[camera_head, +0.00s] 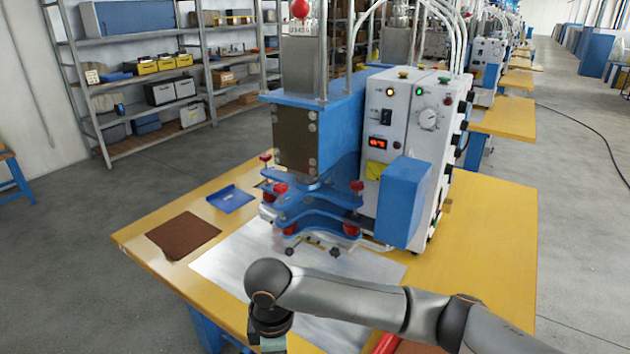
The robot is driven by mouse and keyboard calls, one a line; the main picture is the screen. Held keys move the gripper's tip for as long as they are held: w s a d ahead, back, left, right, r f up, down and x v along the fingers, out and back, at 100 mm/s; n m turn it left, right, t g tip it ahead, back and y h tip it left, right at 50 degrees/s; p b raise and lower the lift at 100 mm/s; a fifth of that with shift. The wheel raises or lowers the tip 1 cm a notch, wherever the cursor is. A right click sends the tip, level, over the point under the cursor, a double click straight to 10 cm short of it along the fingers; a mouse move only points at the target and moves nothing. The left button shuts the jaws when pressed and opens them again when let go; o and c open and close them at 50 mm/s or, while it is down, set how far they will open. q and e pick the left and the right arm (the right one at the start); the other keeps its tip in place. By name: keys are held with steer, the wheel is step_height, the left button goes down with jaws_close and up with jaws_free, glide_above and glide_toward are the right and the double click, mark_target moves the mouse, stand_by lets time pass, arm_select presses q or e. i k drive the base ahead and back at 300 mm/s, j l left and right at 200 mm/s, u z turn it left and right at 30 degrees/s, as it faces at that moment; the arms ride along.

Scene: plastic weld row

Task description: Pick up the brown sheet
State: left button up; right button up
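The brown sheet (183,235) lies flat on the left end of the yellow table (480,262), near its front left edge. Nothing covers it. My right arm comes in from the lower right, and its wrist hangs over the front edge of the table, to the right of and nearer than the sheet. The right gripper (271,344) is cut off by the bottom of the picture; its fingers do not show. It is well apart from the sheet. My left gripper is not in view.
A blue tray (231,199) lies behind the sheet. A blue and white welding machine (400,150) stands mid-table, with a pale metal plate (225,262) in front of it. A red item (386,344) shows at the bottom edge. Shelves (150,95) stand behind.

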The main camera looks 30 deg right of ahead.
mark_target(184, 234)
steer(key=i+j+u, duration=0.15)
steer(key=i, duration=0.6)
steer(key=i+j+u, duration=0.15)
steer(key=i, duration=0.55)
